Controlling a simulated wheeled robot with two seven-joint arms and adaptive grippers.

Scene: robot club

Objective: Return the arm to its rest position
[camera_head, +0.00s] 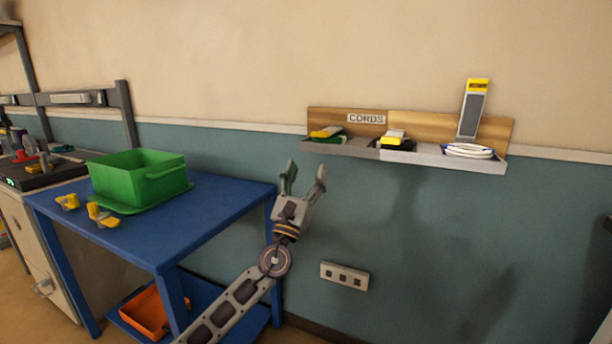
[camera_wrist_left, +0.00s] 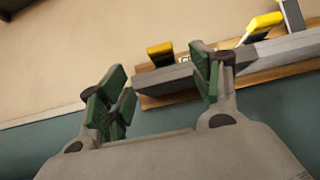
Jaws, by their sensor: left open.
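My left arm comes in from the bottom of the head view. Its gripper (camera_head: 305,178) points upward in front of the teal wall, to the right of the blue table and below the left end of the cord shelf. The gripper is open with nothing between its fingers. In the left wrist view the two green-padded fingers (camera_wrist_left: 158,95) are spread apart, with wall and part of the shelf behind them. My right gripper is in neither view.
A blue table (camera_head: 225,204) carries a green bin (camera_head: 135,178) and yellow pieces (camera_head: 103,216). An orange bin (camera_head: 146,312) sits below. A wall socket (camera_head: 344,276) is low down.

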